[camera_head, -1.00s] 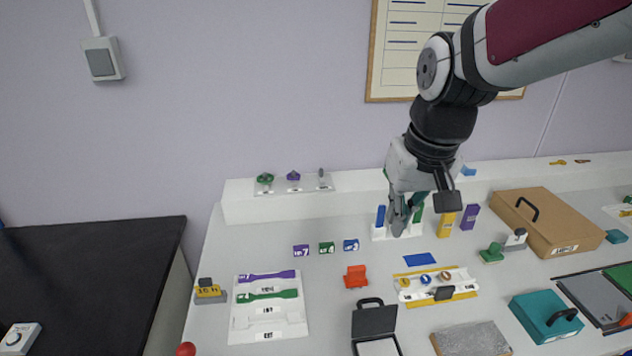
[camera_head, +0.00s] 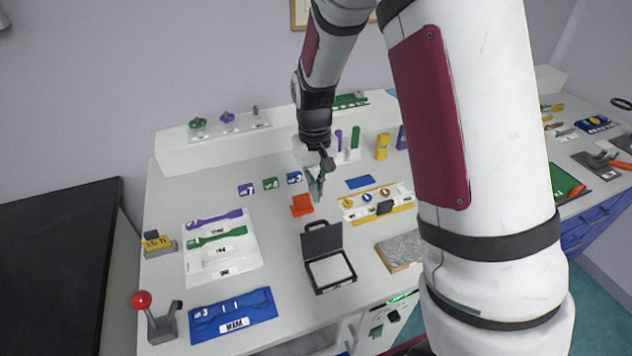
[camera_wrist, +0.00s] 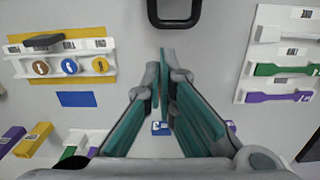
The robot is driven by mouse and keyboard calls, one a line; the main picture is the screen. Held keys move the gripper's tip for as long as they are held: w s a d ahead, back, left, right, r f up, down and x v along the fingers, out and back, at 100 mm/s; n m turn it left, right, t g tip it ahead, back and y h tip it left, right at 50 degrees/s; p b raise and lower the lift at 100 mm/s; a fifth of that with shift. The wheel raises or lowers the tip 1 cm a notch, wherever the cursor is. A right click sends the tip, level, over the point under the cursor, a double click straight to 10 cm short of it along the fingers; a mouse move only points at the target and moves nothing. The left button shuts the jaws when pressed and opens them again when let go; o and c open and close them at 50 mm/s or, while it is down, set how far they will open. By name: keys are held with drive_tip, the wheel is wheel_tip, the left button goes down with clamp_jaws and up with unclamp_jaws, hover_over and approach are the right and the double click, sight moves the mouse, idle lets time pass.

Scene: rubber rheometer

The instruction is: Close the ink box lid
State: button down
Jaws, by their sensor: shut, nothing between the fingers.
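The ink box (camera_head: 331,272) is a black case with a white pad in it, standing on the table in the head view. Its black lid (camera_head: 322,240) is open and stands up at the back, with a handle on its upper edge. In the wrist view a black handle (camera_wrist: 174,14), apparently the lid's, shows at the top edge, just beyond my fingertips. My gripper (camera_head: 315,196) is shut and empty, pointing down behind the box near an orange-red block. Its teal fingers also show in the wrist view (camera_wrist: 161,62), apart from the handle.
The orange-red block (camera_head: 302,205) stands between my gripper and the box's back. A white tray on a yellow base (camera_head: 352,211) and a grey slab (camera_head: 400,250) lie to the right. A white board (camera_head: 215,265) lies left. Bare table surrounds the box's left side.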

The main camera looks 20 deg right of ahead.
drive_tip(key=shift+s+f, duration=0.1)
drive_tip(key=shift+f, duration=3.1)
